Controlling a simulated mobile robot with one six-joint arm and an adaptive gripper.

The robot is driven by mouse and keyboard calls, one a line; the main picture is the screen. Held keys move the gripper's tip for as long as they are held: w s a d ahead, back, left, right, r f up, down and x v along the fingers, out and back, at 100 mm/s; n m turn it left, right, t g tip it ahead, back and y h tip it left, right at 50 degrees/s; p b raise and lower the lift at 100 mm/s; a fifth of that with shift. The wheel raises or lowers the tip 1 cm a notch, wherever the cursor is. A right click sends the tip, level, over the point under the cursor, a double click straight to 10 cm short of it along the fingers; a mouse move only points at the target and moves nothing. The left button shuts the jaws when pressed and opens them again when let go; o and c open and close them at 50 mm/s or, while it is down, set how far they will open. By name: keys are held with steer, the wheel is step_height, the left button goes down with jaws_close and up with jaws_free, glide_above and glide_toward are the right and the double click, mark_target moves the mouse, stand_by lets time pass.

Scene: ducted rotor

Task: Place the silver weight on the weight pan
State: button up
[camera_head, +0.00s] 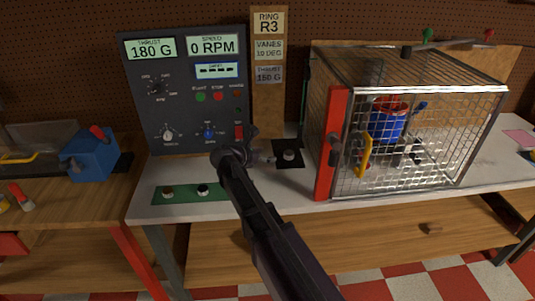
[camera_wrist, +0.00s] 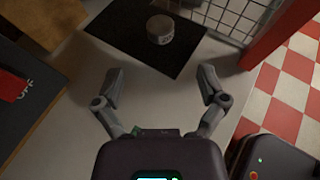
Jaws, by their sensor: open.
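A small silver cylinder, the silver weight (camera_wrist: 160,29), stands upright on a flat black square (camera_wrist: 118,45) in the wrist view. In the head view the weight (camera_head: 289,155) is small on the same black square (camera_head: 291,164), on the white bench left of the cage. I cannot tell whether this square is the weight pan. My gripper (camera_wrist: 162,80) is open and empty, its two fingers apart on the near side of the square. The weight is beyond the fingertips, apart from them. In the head view my gripper (camera_head: 262,157) is just left of the weight.
A wire cage (camera_head: 410,135) with a red post (camera_head: 330,145) and a blue-and-red rotor inside stands at right. A control panel (camera_head: 185,90) stands behind my arm. A blue box (camera_head: 90,155) is farther left.

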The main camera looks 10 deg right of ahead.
stand_by(0.4)
steer(key=s+d+f+m+g+y, duration=0.1)
steer(key=s+d+f+m, duration=0.1)
steer(key=s+m, duration=0.1)
steer(key=s+d+f+m+g+y, duration=0.1)
steer(key=s+d+f+m+g, duration=0.1)
steer(key=s+d+f+m, duration=0.1)
steer(key=s+d+f+m+g+y, duration=0.1)
steer(key=s+d+f+m+y, duration=0.1)
steer(key=s+d+m, duration=0.1)
steer(key=shift+s+f+m+g, duration=0.25)
steer(key=shift+s+m, duration=0.35)
steer(key=shift+m, duration=0.5)
steer(key=s+f+m+g+y, duration=0.3)
steer(key=s+m+y, duration=0.4)
steer(key=s+m, duration=0.6)
steer(key=shift+d+f+m, duration=0.3)
steer(key=shift+d+f, duration=0.15)
steer(key=shift+f, duration=0.05)
steer(key=shift+w, duration=0.1)
